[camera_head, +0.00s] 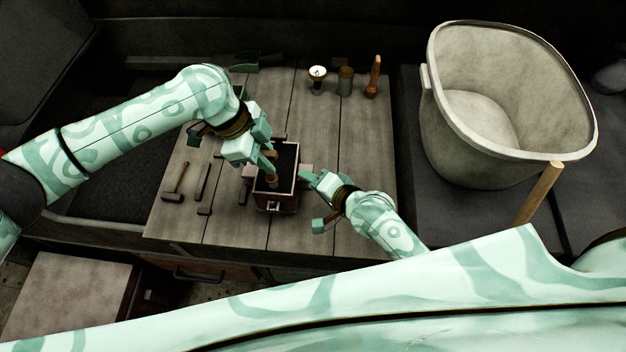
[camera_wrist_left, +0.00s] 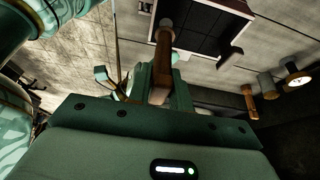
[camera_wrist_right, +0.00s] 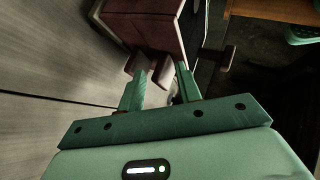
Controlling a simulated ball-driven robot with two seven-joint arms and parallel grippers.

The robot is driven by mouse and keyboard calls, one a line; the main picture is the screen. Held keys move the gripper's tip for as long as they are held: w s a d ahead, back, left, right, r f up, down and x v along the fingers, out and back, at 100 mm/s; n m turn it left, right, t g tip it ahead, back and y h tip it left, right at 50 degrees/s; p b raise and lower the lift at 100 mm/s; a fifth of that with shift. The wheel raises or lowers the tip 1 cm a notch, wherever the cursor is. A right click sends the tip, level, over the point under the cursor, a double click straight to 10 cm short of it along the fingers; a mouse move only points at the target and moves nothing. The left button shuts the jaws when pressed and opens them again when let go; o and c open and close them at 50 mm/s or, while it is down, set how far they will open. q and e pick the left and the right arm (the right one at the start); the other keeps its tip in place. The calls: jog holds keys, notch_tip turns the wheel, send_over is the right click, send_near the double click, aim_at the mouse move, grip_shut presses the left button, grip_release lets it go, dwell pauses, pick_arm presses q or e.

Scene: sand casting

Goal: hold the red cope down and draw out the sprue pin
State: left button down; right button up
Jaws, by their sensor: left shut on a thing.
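The red cope (camera_head: 274,207) is a small box of dark sand on the wooden bench, below my left gripper in the head view. It also shows at the top of the right wrist view (camera_wrist_right: 150,28). My left gripper (camera_head: 270,160) is shut on the brown sprue pin (camera_wrist_left: 164,48), which is over the dark sand. I cannot tell how deep the pin sits. My right gripper (camera_head: 311,176) is at the cope's right side. Its fingers are apart, with the red lugs (camera_wrist_right: 136,62) at their tips; contact is unclear.
A hammer (camera_head: 175,183) and a flat bar (camera_head: 202,182) lie left on the bench. A white-topped item (camera_head: 317,75), a small cylinder (camera_head: 346,80) and a wooden-handled tool (camera_head: 374,76) stand at the back. A large pale bucket (camera_head: 455,135) is at the right.

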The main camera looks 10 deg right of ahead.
jog(key=shift+r, duration=0.8)
jog(key=o, duration=1.2)
jog(key=v, duration=0.8)
jog(key=shift+f, duration=0.1)
